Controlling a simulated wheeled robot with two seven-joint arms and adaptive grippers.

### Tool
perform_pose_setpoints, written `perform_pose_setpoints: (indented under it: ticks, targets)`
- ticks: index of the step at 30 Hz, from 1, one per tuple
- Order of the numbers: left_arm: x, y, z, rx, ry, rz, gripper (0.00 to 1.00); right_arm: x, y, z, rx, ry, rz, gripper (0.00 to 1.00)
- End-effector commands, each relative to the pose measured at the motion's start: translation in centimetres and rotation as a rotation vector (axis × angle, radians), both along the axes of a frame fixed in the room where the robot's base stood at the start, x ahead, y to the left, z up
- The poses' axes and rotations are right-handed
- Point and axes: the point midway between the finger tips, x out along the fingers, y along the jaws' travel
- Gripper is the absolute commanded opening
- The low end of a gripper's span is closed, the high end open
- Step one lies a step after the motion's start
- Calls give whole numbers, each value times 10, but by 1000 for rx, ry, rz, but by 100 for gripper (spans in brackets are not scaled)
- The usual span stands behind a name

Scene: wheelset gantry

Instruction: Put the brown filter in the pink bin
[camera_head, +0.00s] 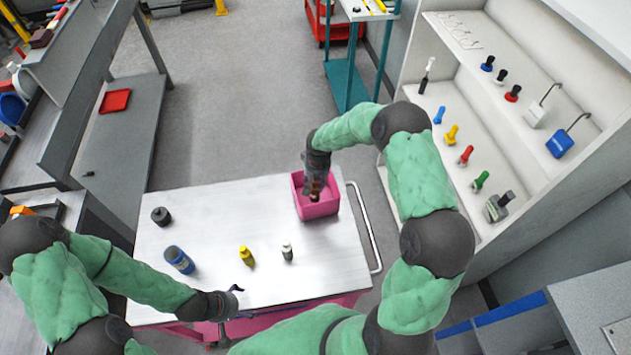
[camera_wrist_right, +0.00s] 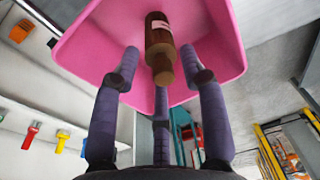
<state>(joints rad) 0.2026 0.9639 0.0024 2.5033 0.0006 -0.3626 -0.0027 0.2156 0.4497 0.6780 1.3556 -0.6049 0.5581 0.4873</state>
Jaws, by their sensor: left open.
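The pink bin (camera_head: 318,209) stands at the right end of the white cart top; it also fills the upper wrist view (camera_wrist_right: 98,45). My right gripper (camera_head: 315,186) reaches down over the bin. In the right wrist view its fingers (camera_wrist_right: 160,65) are spread, with small gaps beside the brown filter (camera_wrist_right: 160,48). The filter, with a pale pink label, is between the fingertips and within the bin's outline. It also shows in the head view (camera_head: 315,196). I cannot tell whether it touches the bin floor. My left gripper (camera_head: 236,301) is open and empty at the cart's front edge.
A shelf (camera_head: 465,110) with coloured tools stands right. The cart's middle back is clear.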

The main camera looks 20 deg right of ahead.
Motion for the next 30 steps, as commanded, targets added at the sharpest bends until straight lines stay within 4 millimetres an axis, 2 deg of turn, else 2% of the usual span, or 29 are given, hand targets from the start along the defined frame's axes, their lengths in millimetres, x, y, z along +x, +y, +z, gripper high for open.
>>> perform_pose_setpoints:
  ticks: [8,21,24,30]
  targets:
    - [0,0,3,0,0,0,87,1,-1,8,-1,-3,0,43]
    - [0,0,0,0,0,0,87,-9,-1,90,-1,-3,0,43]
    - [0,0,0,0,0,0,87,-10,-1,104,0,-2,0,43]
    - [0,0,-1,0,0,0,87,-13,-1,120,0,0,0,43]
